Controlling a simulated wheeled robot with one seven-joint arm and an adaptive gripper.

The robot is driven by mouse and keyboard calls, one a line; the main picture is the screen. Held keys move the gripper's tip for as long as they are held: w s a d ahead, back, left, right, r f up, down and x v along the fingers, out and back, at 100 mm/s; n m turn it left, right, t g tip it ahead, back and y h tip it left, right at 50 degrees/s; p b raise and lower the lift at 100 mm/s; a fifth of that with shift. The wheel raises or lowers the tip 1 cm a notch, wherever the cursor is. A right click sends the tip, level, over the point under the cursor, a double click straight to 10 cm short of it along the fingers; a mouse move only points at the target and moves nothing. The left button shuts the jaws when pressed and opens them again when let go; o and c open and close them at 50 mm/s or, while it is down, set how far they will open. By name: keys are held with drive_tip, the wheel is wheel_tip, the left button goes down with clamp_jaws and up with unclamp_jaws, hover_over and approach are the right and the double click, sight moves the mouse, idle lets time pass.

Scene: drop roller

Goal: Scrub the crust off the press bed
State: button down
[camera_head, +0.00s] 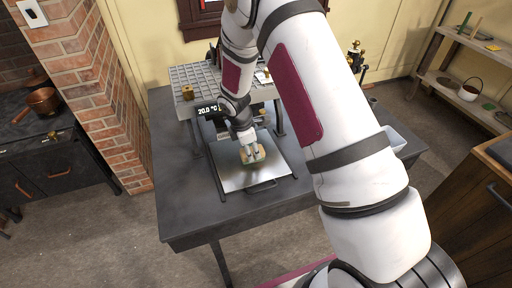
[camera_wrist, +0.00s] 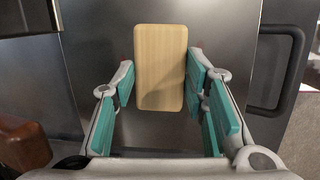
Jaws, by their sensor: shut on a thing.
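The press bed (camera_head: 235,180) is a flat, shiny grey metal plate with a dark handle at its front edge, on the dark worktable. My gripper (camera_head: 250,153) is low over the middle of the bed, pointing down. It is shut on a pale wooden block (camera_head: 260,156), which looks like the back of a scrubber. In the wrist view the block (camera_wrist: 160,65) sits between the teal finger pads, over the grey plate. The block's underside is hidden, so I cannot tell if it touches the plate. I cannot make out any crust on the visible metal.
A raised grid-topped rack (camera_head: 195,76) with a small brass piece stands behind the bed. A dark display (camera_head: 208,110) reads 20.0 °C. The table's (camera_head: 185,215) left front is bare. A white tray (camera_head: 395,138) is at its right end, partly behind my arm.

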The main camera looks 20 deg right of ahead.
drive_tip(key=shift+a, duration=0.85)
drive_tip(key=shift+w+f+b, duration=0.15)
drive_tip(key=shift+w+b, duration=0.65)
drive_tip(key=shift+w, duration=0.1)
drive_tip(key=shift+s+d, duration=0.1)
drive_tip(key=shift+d, duration=2.05)
drive_tip(key=shift+w+d+p+v, duration=0.1)
drive_tip(key=shift+d+p+v, duration=0.15)
drive_tip(key=shift+v, duration=0.8)
drive_tip(key=shift+w+d+p+v, duration=0.15)
drive_tip(key=shift+p+v, duration=0.1)
drive_tip(key=shift+v, duration=0.75)
drive_tip(key=shift+d+p+v, duration=0.2)
drive_tip(key=shift+p+v, duration=0.05)
drive_tip(key=shift+v, duration=0.8)
drive_tip(key=shift+w+r, duration=0.1)
drive_tip(key=shift+r, duration=0.15)
drive_tip(key=v, duration=0.2)
drive_tip(key=shift+w+d+r+p, duration=0.1)
drive_tip(key=shift+d+r+p, duration=0.15)
drive_tip(key=shift+r, duration=0.2)
